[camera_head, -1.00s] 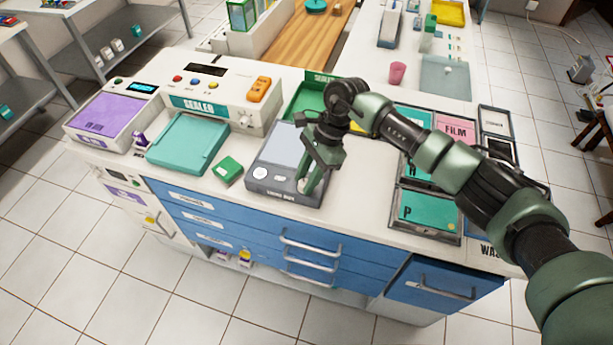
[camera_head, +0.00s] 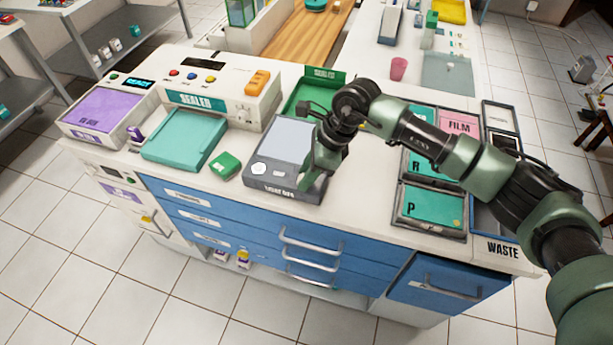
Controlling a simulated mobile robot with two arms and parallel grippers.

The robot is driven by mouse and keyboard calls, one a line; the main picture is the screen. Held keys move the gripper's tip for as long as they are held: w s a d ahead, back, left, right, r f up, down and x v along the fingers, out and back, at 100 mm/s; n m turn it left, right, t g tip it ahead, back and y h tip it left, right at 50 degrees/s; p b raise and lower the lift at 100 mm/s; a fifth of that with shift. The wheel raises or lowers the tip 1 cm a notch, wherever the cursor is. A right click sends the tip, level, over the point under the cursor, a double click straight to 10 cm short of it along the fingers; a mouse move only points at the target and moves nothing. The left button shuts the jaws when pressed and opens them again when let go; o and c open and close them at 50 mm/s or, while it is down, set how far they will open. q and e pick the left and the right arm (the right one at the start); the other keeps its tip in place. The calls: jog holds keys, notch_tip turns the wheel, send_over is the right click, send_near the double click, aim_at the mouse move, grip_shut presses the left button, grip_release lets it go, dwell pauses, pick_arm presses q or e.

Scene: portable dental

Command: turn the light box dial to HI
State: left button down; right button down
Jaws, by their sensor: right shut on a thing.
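The light box (camera_head: 285,146) is a dark grey unit with a pale screen, on the white counter near its front edge. A white round mark and a small button sit at the left of its front panel. My right gripper (camera_head: 310,180) reaches down to the front right corner of the light box. It is shut at the place of the dial, which its fingers hide. The dial's setting cannot be read. My left gripper is not in view.
A small green box (camera_head: 224,165) and a teal tray (camera_head: 184,139) stand left of the light box. The sealer (camera_head: 215,90) is behind them. Framed panels (camera_head: 431,206) lie to the right. Bare counter shows between the light box and these panels.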

jog(key=m+t+b, duration=0.1)
jog(key=m+b, duration=0.1)
jog(key=m, duration=0.1)
jog(key=shift+f, duration=0.1)
jog(key=shift+s+m+t+h+b, duration=0.1)
jog(key=shift+m+t+h+b, duration=0.45)
jog(key=shift+m+b, duration=0.75)
jog(key=shift+r+m, duration=0.2)
jog(key=shift+m, duration=0.1)
jog(key=c, duration=1.1)
grip_release()
jog(key=b+v, duration=0.1)
jog(key=v, duration=0.6)
jog(key=shift+s+d+r, duration=0.15)
jog(key=shift+r, duration=0.2)
